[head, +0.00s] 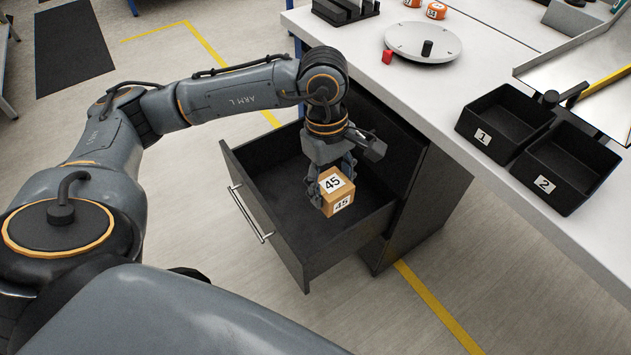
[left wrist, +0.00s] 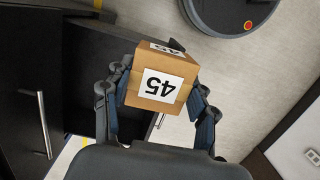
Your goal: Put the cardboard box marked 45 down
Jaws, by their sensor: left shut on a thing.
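The cardboard box marked 45 (head: 338,190) is small and brown with white labels. My left gripper (head: 329,186) is shut on it, with a finger on each side. In the head view the box shows over the open drawer (head: 270,187) of a dark cabinet; whether it touches the drawer floor I cannot tell. The drawer's visible floor looks empty. In the left wrist view the box (left wrist: 160,80) sits between the fingers (left wrist: 160,105), its 45 label upside down. My right gripper is in neither view.
The white table (head: 440,90) stands over the cabinet (head: 425,215). It bears a round turntable (head: 400,42), a red piece (head: 387,57), and black bins marked 1 (head: 482,138) and 2 (head: 543,184). Open floor lies left of the drawer.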

